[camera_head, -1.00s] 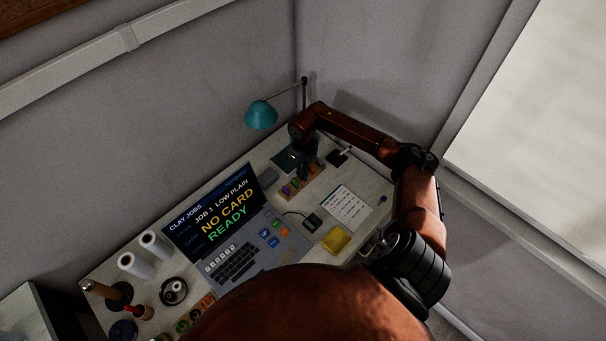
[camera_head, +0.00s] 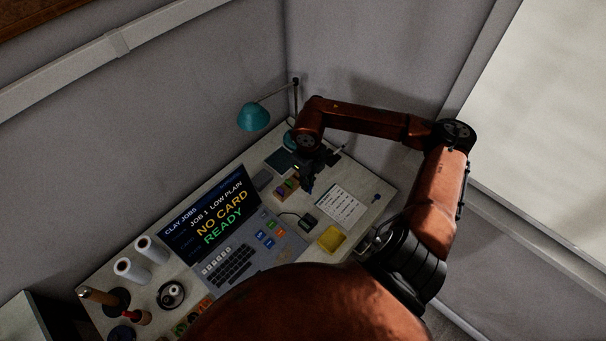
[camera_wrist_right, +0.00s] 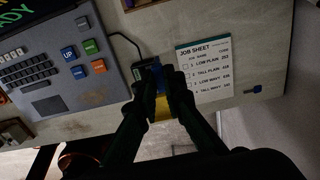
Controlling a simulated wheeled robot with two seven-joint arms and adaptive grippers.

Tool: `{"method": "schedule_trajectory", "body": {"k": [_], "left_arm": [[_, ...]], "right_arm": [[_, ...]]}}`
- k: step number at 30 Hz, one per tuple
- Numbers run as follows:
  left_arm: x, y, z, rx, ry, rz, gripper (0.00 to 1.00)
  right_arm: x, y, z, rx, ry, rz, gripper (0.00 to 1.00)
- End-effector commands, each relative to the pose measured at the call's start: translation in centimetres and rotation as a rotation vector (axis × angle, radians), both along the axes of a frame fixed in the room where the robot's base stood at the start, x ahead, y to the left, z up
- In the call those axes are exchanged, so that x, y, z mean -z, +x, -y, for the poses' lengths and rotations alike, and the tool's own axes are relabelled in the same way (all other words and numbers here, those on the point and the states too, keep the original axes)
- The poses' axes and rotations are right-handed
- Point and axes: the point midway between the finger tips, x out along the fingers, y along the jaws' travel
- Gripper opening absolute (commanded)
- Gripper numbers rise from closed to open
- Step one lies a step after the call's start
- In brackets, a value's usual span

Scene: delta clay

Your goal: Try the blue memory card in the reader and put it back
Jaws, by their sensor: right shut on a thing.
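My right gripper (camera_wrist_right: 165,78) is shut on the blue memory card (camera_wrist_right: 154,69), which shows between its fingertips in the wrist view. In the head view the right gripper (camera_head: 307,186) hangs over the desk beside the card rack (camera_head: 280,195), which holds several coloured cards. The small black card reader (camera_head: 309,221) with its cable lies in front of the laptop's right side. In the wrist view the reader (camera_wrist_right: 140,76) is just left of the fingertips and partly hidden. The laptop screen (camera_head: 212,216) reads "NO CARD" and "READY". My left gripper is not in view.
A job sheet (camera_head: 341,206) lies right of the reader. A yellow tray (camera_head: 331,240) is near the front edge, and a small blue item (camera_head: 376,197) lies near the right edge. A teal lamp (camera_head: 254,117) stands at the back. White rolls (camera_head: 131,270) stand at the left.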

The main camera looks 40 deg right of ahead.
Motion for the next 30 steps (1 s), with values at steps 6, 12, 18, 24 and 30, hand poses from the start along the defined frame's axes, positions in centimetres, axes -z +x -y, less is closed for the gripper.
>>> {"method": "schedule_trajectory", "body": {"k": [6, 12, 18, 24, 30], "left_arm": [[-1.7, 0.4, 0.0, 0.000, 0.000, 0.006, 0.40], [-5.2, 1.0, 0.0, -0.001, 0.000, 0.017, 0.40], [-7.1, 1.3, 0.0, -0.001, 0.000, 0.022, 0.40], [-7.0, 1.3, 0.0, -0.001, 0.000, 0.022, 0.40], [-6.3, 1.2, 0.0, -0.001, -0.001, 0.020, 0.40]], "right_arm": [[0.0, -1.6, -1.0, 0.005, 0.002, -0.002, 0.00], [2.3, -3.2, -2.7, 0.007, 0.003, -0.003, 0.00], [4.3, -4.6, -4.0, 0.002, 0.003, -0.001, 0.00], [5.5, -4.9, -4.3, 0.001, 0.002, 0.000, 0.00], [6.7, -4.9, -4.3, 0.001, 0.002, -0.001, 0.00]]}}
